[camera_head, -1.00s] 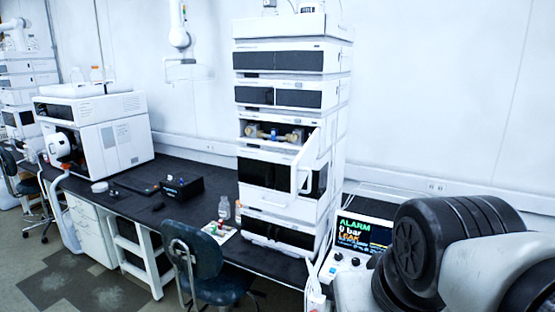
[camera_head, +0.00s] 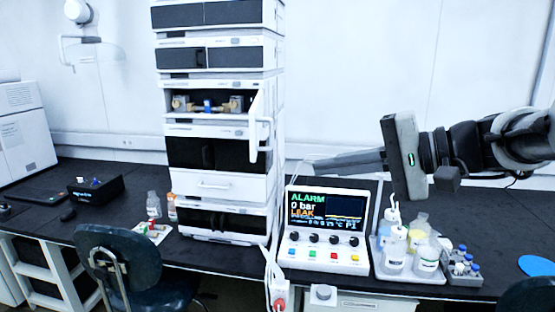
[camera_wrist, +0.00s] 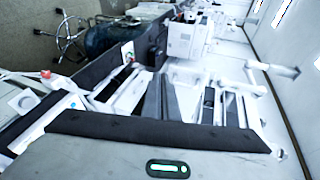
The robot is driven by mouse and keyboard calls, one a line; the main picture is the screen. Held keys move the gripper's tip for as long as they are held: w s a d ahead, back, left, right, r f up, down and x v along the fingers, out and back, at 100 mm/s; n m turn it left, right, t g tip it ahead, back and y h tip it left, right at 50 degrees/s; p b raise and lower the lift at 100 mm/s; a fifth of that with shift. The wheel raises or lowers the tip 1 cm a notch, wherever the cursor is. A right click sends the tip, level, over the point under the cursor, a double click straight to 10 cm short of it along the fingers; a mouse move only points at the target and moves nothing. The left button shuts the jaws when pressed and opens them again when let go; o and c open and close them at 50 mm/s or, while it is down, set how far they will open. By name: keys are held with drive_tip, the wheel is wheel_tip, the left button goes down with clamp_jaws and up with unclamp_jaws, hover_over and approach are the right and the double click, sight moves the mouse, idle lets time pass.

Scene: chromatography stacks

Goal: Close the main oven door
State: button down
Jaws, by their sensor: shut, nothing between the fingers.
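The oven door (camera_head: 258,122) is a white panel with a vertical handle. It stands swung open, sticking out from the right side of the tall white instrument stack. The open oven compartment (camera_head: 208,104) shows metal fittings with a blue piece inside. My gripper (camera_head: 304,167) points left, with its dark fingers together and empty. In the head view its tips appear to the right of the door and slightly lower, apart from it. The wrist view shows the dark fingers (camera_wrist: 160,98) with the stack sideways beyond them.
A control box with an ALARM screen (camera_head: 327,228) stands right of the stack. A tray (camera_head: 411,272) of bottles and vials is below my arm. A blue chair (camera_head: 121,262) stands in front of the bench. Small bottles (camera_head: 153,205) stand left of the stack.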

drive_tip(key=w+d+r+t+y+b, duration=0.2)
drive_tip(key=w+d+t, duration=0.1)
drive_tip(key=w+d, duration=0.25)
drive_tip(key=s+a+x, duration=0.1)
drive_tip(key=s+x, duration=0.1)
drive_tip(key=x, duration=1)
drive_tip(key=shift+a+r+m, duration=0.35)
drive_tip(key=shift+a+m, duration=0.05)
drive_tip(key=shift+a, duration=0.05)
drive_tip(key=shift+a, duration=0.15)
